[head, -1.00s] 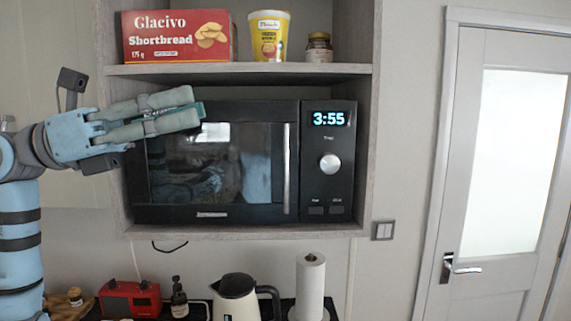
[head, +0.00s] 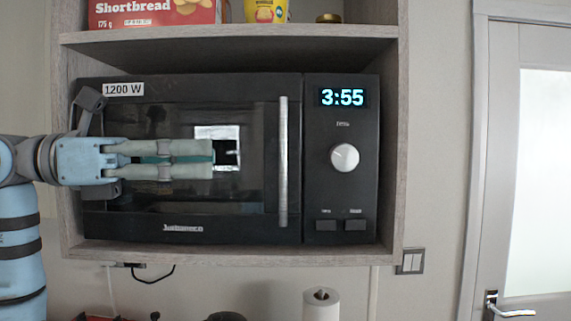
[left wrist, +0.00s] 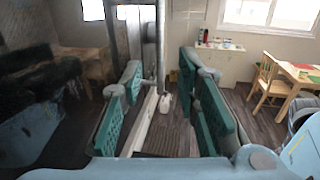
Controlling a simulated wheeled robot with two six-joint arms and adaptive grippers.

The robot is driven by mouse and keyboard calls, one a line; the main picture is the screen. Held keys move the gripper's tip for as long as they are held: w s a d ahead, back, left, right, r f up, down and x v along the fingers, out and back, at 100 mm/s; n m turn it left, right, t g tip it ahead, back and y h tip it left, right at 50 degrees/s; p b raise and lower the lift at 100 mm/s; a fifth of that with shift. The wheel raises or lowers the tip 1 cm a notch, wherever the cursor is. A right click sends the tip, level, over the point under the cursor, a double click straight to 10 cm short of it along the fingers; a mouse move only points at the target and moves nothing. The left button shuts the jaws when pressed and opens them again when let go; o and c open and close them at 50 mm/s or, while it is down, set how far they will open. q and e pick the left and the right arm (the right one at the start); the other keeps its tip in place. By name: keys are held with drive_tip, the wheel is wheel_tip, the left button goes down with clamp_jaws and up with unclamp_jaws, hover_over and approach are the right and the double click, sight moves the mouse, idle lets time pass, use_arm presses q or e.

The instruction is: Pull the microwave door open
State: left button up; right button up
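The black microwave (head: 240,88) sits in a grey wooden niche, and its door (head: 245,180) is shut. The door's silver upright handle (head: 283,160) is on its right side. My left gripper (head: 211,158) is level in front of the door glass, pointing right, with its tips a short way left of the handle and apart from it. In the left wrist view the two teal-padded fingers (left wrist: 165,100) are spread with nothing held between them. A grey upright bar shows between and beyond them, probably the handle. My right gripper is out of view.
The niche shelf (head: 225,35) above carries a red shortbread box (head: 155,12) and a yellow tub (head: 266,11). The control panel (head: 341,200) is right of the handle. A paper roll (head: 321,304) stands below. In the left wrist view, a table (left wrist: 300,73) and chair (left wrist: 268,85) stand at the right.

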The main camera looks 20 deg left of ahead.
use_arm(q)
drive_tip(key=p, duration=0.2)
hover_over(284, 208)
drive_tip(key=shift+w+r, duration=0.1)
drive_tip(key=shift+w, duration=0.2)
drive_tip(key=shift+a, duration=0.1)
clamp_jaws()
